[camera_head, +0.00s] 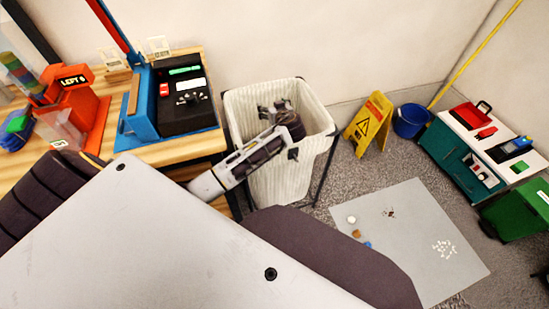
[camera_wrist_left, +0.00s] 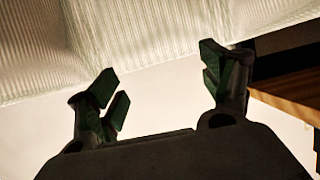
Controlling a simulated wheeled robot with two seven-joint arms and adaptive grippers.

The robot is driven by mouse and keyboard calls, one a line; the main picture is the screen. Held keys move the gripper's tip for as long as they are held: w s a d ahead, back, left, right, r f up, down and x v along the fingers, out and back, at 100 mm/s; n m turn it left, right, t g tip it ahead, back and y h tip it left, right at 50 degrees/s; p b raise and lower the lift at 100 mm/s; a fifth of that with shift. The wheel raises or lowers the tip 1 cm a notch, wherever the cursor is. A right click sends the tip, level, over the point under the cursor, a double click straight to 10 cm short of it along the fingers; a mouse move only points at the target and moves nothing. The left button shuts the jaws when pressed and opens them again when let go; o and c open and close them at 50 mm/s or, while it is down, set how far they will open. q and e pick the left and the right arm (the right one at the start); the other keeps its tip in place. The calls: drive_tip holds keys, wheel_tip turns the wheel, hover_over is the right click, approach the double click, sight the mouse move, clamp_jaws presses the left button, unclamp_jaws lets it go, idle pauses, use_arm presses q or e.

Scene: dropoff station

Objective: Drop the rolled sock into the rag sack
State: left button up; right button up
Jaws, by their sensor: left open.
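The rag sack (camera_head: 285,180) is a white ribbed bag with a wide open mouth on a dark frame, beside the wooden counter in the head view. My left arm reaches over its near rim, and my left gripper (camera_head: 272,108) is at the mouth of the sack. In the left wrist view my left gripper (camera_wrist_left: 165,85) has its green-padded fingers spread wide with nothing between them. The ribbed cloth of the sack (camera_wrist_left: 170,30) fills the top of that view. I see no rolled sock in either view; the sack's bottom is hidden. My right gripper is not in view.
The wooden counter (camera_head: 170,152) carries a blue-and-black device (camera_head: 185,95) and an orange dispenser (camera_head: 75,110). A yellow warning sign (camera_head: 370,122), a blue bucket (camera_head: 410,120) and a teal-sided cabinet (camera_head: 450,160) stand right of the sack. A grey mat (camera_head: 400,225) holds small scattered items.

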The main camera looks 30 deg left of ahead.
use_arm(q)
drive_tip(key=v, duration=0.7)
drive_tip(key=shift+s+d, duration=0.2)
idle(1.0)
